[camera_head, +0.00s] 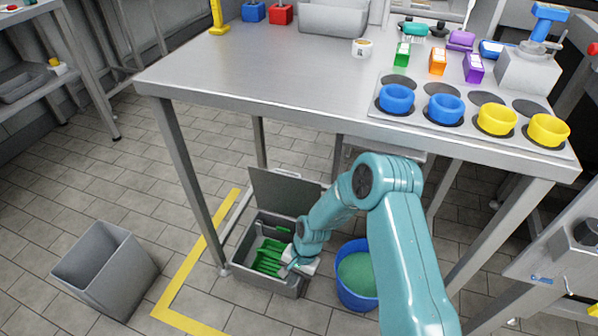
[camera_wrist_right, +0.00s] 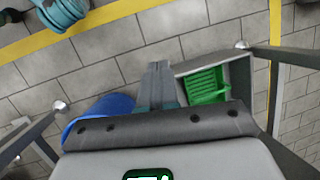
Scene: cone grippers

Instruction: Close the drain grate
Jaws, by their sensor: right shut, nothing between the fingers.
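A grey open-topped floor box (camera_head: 238,262) sits under the table, with a flat grey lid (camera_head: 284,192) standing up at its back edge. I take this lid to be the grate. A green slatted piece (camera_head: 268,257) lies inside the box; it also shows in the right wrist view (camera_wrist_right: 207,85). My right gripper (camera_head: 290,266) is at the right side of the box, low, and its fingers (camera_wrist_right: 158,82) are together with nothing between them. Whether they touch the box is unclear. My left gripper is not in view.
A blue bucket (camera_head: 350,291) with green contents stands just right of the box. A grey bin (camera_head: 105,268) stands on the left. Table legs (camera_head: 190,185) and the tabletop (camera_head: 270,75) frame the space. Yellow floor tape (camera_head: 188,268) runs left of the box.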

